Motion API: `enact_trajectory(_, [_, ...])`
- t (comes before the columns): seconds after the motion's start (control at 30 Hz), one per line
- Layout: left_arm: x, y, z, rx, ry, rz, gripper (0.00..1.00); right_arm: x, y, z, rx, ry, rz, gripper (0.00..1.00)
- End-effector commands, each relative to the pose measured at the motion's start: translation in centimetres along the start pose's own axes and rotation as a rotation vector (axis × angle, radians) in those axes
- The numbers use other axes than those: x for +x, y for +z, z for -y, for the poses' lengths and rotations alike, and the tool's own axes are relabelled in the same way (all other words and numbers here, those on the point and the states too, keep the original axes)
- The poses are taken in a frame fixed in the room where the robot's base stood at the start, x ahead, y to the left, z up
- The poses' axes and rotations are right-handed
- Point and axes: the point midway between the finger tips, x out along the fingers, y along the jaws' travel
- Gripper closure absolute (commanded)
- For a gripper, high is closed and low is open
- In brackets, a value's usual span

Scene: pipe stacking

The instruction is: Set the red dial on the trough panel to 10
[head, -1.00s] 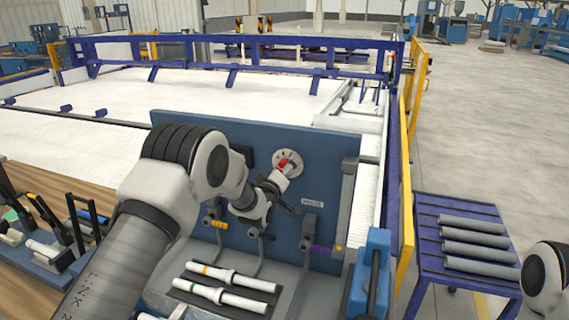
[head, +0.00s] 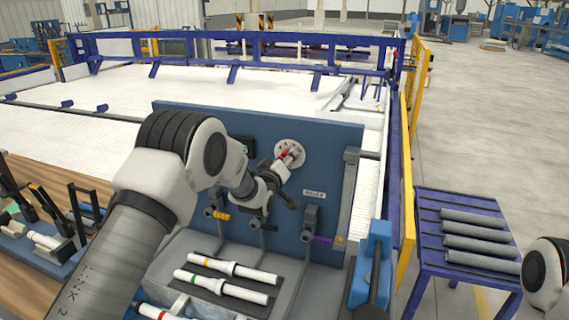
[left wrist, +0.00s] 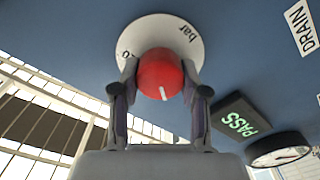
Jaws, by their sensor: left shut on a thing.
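The red dial (left wrist: 160,78) sits on a round white scale plate marked "bar" (left wrist: 187,30) on the blue trough panel (head: 335,150). My left gripper (left wrist: 160,82) has a finger on each side of the dial and is shut on it. In the left wrist view the dial's white pointer line points down in the picture. The scale's numbers are mostly hidden, so I cannot read the setting. In the head view the dial (head: 287,154) shows just beyond my left gripper (head: 282,165). My right gripper is out of view.
A display (left wrist: 240,117) reads PASS in green beside a round gauge (left wrist: 279,149). A DRAIN label (left wrist: 301,27) is on the panel. White banded pipes (head: 222,286) lie in front of the panel. Grey pipes (head: 475,242) lie on a blue table at right.

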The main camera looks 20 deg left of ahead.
Motion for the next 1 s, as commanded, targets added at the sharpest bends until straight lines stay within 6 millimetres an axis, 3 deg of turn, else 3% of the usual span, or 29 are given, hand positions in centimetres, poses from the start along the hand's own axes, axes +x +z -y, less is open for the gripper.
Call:
enact_trajectory(0.03, [0.1, 0.2, 0.1, 0.030, 0.006, -0.006, 0.91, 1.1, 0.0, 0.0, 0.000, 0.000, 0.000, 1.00])
enact_trajectory(0.4, [0.1, 0.3, 0.1, 0.356, 0.005, -0.008, 0.91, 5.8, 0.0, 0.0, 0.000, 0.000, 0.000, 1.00])
enact_trajectory(1.0, [0.1, 0.1, -0.1, 0.925, 0.002, -0.011, 0.91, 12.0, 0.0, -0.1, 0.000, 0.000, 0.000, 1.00])
